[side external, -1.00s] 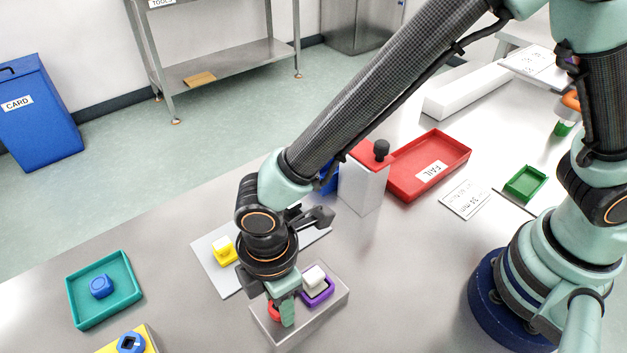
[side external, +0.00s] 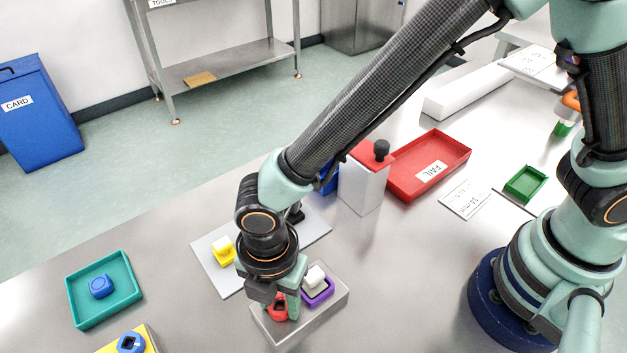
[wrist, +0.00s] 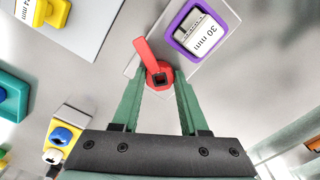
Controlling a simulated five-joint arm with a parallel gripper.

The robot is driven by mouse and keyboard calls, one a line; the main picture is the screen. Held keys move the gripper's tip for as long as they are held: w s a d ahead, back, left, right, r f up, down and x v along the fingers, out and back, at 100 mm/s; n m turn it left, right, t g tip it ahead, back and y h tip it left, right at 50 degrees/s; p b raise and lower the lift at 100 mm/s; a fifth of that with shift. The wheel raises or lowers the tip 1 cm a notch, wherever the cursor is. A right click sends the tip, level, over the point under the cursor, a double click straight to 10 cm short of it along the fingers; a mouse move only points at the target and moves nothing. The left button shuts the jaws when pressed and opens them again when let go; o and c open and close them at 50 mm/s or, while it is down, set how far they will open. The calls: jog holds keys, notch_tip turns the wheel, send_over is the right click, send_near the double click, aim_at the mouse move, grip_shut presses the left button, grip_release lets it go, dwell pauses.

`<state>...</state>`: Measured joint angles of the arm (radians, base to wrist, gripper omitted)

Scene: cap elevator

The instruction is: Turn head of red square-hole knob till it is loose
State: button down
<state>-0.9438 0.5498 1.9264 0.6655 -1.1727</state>
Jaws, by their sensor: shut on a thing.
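The red square-hole knob (wrist: 159,78) shows between the green fingers of my gripper (wrist: 158,85) in the wrist view. In the side view the red knob (side external: 278,307) sits at the left part of a clear block (side external: 300,325), partly hidden by my gripper (side external: 282,300). The gripper is shut on the knob's head from above. Whether the knob is loose cannot be seen.
A purple-framed piece (side external: 318,288) marked 30 mm in the wrist view stands close beside the red knob on the same block. A yellow piece (side external: 224,252) sits on a grey plate (side external: 207,262) behind. A teal tray (side external: 128,263) lies to the left; bare table lies between.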

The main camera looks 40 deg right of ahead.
aim_at(280, 308)
dwell(0.4)
jog(key=shift+c, duration=2.1)
grip_release()
notch_tip(280, 308, up, 12)
jog(key=w+d+r+m+t+y, duration=0.1)
jog(key=w+d+r+m, duration=0.4)
jog(key=d, duration=0.3)
jog(key=d+r+m+t, duration=0.2)
jog(key=d+m, duration=0.7)
jog(key=d, duration=0.3)
jog(key=d+r+m+t+h, duration=0.1)
jog(key=d+r+m+t, duration=0.1)
jog(key=d+m, duration=0.8)
jog(key=shift+d+r+t, duration=0.25)
jog(key=shift+d+t, duration=0.05)
jog(key=shift+d, duration=0.95)
